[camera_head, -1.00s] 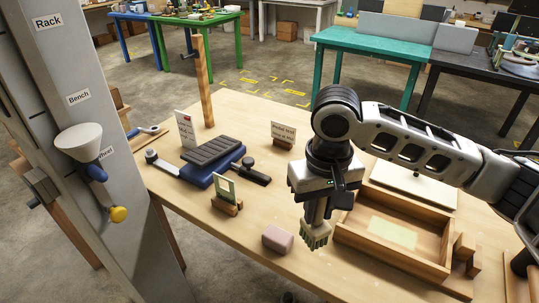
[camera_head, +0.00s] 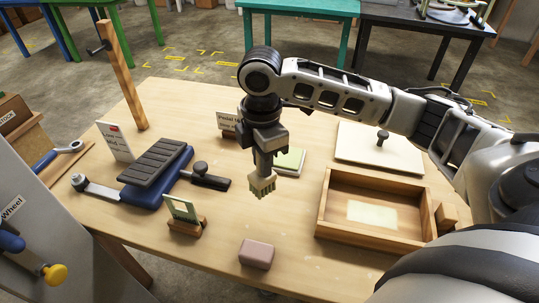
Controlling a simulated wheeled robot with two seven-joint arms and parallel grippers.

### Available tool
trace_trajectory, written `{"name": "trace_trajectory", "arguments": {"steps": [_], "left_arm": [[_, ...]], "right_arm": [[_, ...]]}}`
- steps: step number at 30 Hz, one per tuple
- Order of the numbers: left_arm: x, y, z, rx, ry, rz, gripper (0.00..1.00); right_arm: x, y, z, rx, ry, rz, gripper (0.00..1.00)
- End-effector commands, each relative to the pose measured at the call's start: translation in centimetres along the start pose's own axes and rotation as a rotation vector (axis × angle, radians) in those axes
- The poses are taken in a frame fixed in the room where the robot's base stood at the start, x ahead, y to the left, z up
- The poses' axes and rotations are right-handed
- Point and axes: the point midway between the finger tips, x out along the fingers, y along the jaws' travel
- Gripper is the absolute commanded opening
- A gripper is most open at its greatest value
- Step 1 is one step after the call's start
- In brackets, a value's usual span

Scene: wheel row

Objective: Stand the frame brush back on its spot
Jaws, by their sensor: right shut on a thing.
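My right gripper (camera_head: 266,145) reaches in from the right and points down, shut on the frame brush. The frame brush (camera_head: 262,186) hangs upright with its pale bristles down, above the table between the pink block and the small sign; its upper handle is hidden in the jaws. A pale green square pad (camera_head: 290,160) lies on the table just behind and right of the brush. A pale patch (camera_head: 372,214) shows on the floor of the wooden tray. I cannot tell which one is the brush's spot. My left gripper is not in view.
The wooden tray (camera_head: 322,210) stands right of the brush, with a white lidded board (camera_head: 375,148) behind it. A pink block (camera_head: 256,253) lies in front. A blue pedal unit (camera_head: 158,190), a card stand (camera_head: 184,226) and a wooden post (camera_head: 122,75) are left.

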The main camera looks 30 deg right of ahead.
Motion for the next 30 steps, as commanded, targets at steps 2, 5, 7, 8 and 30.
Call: {"name": "trace_trajectory", "arguments": {"steps": [2,5,7,8,30], "left_arm": [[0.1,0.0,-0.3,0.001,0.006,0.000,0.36],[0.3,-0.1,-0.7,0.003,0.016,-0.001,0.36],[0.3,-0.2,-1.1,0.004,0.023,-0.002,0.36],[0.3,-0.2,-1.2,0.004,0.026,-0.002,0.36],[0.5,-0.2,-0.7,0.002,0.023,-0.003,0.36]], "right_arm": [[0.4,0.3,0.7,-0.173,-0.001,-0.002,0.00],[0.7,0.6,1.4,-0.365,-0.003,-0.001,0.00],[0.9,0.7,1.8,-0.465,-0.005,-0.002,0.00],[0.9,0.7,1.9,-0.499,-0.005,-0.002,0.00],[2.3,0.8,2.2,-0.608,-0.006,-0.003,0.00]]}}
